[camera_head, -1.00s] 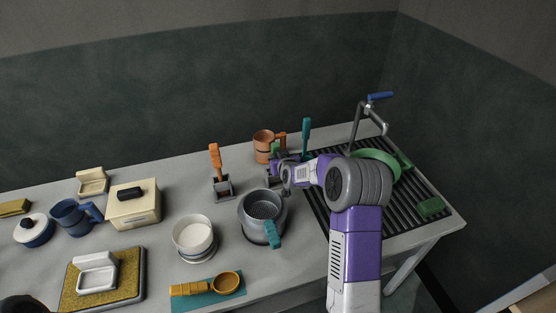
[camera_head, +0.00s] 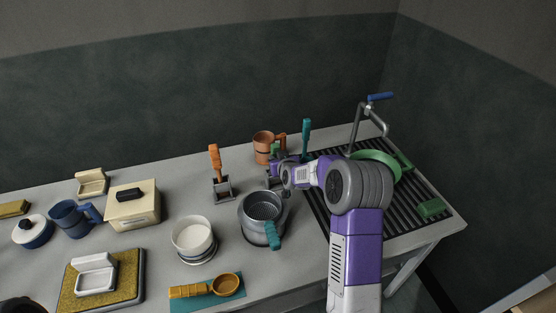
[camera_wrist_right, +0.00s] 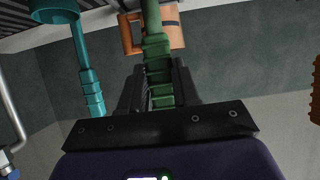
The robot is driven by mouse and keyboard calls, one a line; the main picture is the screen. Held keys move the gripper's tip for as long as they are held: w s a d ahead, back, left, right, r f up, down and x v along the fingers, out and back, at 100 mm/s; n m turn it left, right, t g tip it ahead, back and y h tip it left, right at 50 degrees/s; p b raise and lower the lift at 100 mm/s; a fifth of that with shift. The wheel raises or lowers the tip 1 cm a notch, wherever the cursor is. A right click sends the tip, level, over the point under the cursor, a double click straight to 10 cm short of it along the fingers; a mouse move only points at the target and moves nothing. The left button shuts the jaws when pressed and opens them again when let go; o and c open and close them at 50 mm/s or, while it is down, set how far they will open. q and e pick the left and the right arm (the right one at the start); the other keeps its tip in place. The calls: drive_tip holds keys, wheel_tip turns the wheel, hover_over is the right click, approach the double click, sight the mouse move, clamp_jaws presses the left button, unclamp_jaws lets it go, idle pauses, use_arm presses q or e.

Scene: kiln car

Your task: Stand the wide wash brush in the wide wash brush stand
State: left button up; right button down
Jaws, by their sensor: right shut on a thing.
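My right gripper (camera_wrist_right: 158,95) is shut on a green ribbed handle (camera_wrist_right: 158,68), which I take to be the wide wash brush. In the head view the green handle (camera_head: 275,150) shows just above my right gripper (camera_head: 277,167), near the back of the table. The brush's lower end is hidden by my gripper and wrist. A grey piece, possibly its stand (camera_head: 269,182), shows partly beside the gripper; I cannot tell whether the brush is in it. My left gripper is not in view.
An orange-handled tool (camera_head: 214,158) stands in a grey holder (camera_head: 222,187) to the left. A teal-handled tool (camera_head: 306,138) stands to the right, an orange mug (camera_head: 263,146) behind. A grey pot (camera_head: 252,222) is in front. The drain rack (camera_head: 407,220) lies right.

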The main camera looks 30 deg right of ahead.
drive_tip(key=shift+f+b, duration=0.6)
idle(0.5)
drive_tip(key=c, duration=0.7)
unclamp_jaws()
drive_tip(key=shift+c, duration=0.2)
drive_tip(key=shift+s+r, duration=0.1)
drive_tip(key=v, duration=0.7)
drive_tip(key=shift+s+r+p, duration=0.15)
drive_tip(key=shift+s+p, duration=0.2)
drive_tip(key=shift+p, duration=0.1)
idle(0.5)
drive_tip(key=shift+a, duration=0.1)
drive_tip(key=v, duration=0.7)
drive_tip(key=shift+s+p, duration=0.25)
drive_tip(key=shift+p, duration=0.2)
